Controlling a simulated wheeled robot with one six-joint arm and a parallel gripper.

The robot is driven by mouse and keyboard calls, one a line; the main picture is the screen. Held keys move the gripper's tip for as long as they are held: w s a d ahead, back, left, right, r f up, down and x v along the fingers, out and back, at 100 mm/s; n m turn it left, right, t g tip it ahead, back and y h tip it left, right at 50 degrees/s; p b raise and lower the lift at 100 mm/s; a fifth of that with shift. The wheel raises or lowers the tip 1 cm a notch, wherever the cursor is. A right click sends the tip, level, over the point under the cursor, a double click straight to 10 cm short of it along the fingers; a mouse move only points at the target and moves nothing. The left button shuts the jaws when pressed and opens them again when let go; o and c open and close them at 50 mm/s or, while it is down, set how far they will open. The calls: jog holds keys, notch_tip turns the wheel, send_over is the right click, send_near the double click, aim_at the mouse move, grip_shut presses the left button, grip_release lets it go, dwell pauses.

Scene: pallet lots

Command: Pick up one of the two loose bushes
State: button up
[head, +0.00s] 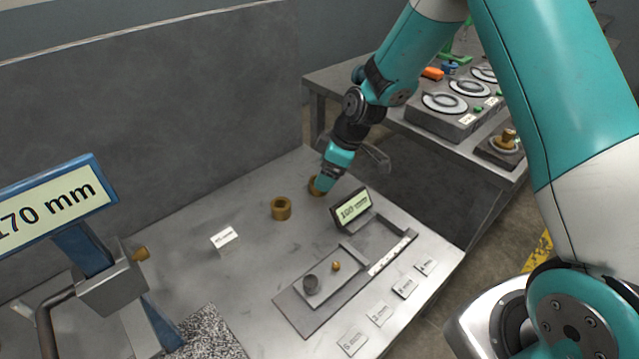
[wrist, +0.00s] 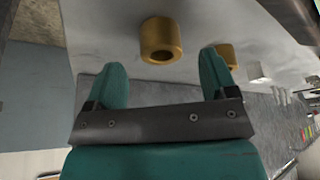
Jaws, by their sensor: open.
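Two loose brass bushes stand on the grey metal table. One bush (head: 281,208) stands clear in the head view, left of my gripper. It also shows in the wrist view (wrist: 227,52), partly behind the right finger. The other bush (head: 314,188) is partly hidden by my gripper (head: 325,184) in the head view. In the wrist view this bush (wrist: 161,38) lies just beyond the fingertips, roughly centred between them. My gripper (wrist: 164,66) is open, with nothing between its fingers.
A "100 mm" display (head: 352,207) stands close to the right of my gripper. A grey fixture plate (head: 300,303) with small parts lies in front. A white label block (head: 225,239) is left. A blue-framed "170 mm" display (head: 55,205) stands at far left. A wall backs the table.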

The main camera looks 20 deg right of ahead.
jog(key=shift+x, duration=1.9)
jog(key=c, duration=1)
jog(key=shift+c, duration=0.5)
jog(key=shift+r, duration=0.15)
